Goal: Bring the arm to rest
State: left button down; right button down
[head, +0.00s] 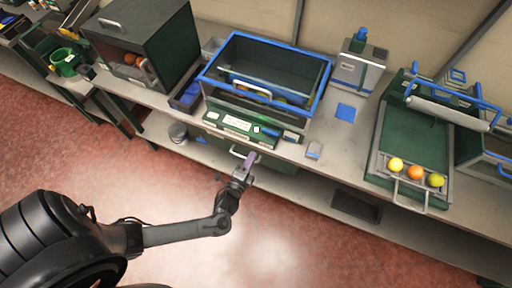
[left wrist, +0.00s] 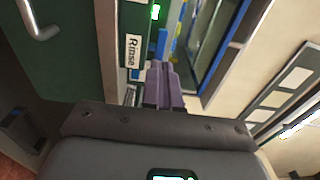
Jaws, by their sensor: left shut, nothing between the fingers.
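My left arm reaches in from the lower left of the head view. Its gripper (head: 250,160) is in front of the bench's front edge, near a green drawer front with a handle. In the left wrist view the purple fingers (left wrist: 161,78) are together with nothing between them. Beyond the fingertips there is a green panel with a "Rinse" label (left wrist: 133,50). I cannot tell whether the fingertips touch anything. My right gripper is in neither view.
A blue-rimmed bin (head: 318,92) stands on the bench behind my gripper. A green sorting tray (head: 415,140) at the right holds a yellow fruit (head: 396,164), an orange (head: 415,172) and a yellow-green fruit (head: 436,180). A dark green box (head: 170,45) stands at left. The red floor (head: 290,235) is clear.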

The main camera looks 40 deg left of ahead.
pick_arm(q)
jog(key=s+f, duration=0.2)
jog(key=s, duration=0.5)
jog(key=s+d+r+n+g+h, duration=0.1)
jog(key=d+r+n+g+h, duration=0.45)
jog(key=r+n+g, duration=0.45)
jog(key=s+d+r+n+g, duration=0.2)
jog(key=s+r+n+g, duration=0.15)
jog(key=s, duration=0.65)
notch_tip(320, 180, up, 20)
jog(key=p, duration=1.9)
jog(key=shift+w+a+f+m, duration=0.15)
jog(key=shift+w+a+m, duration=0.05)
jog(key=shift+w+m, duration=0.15)
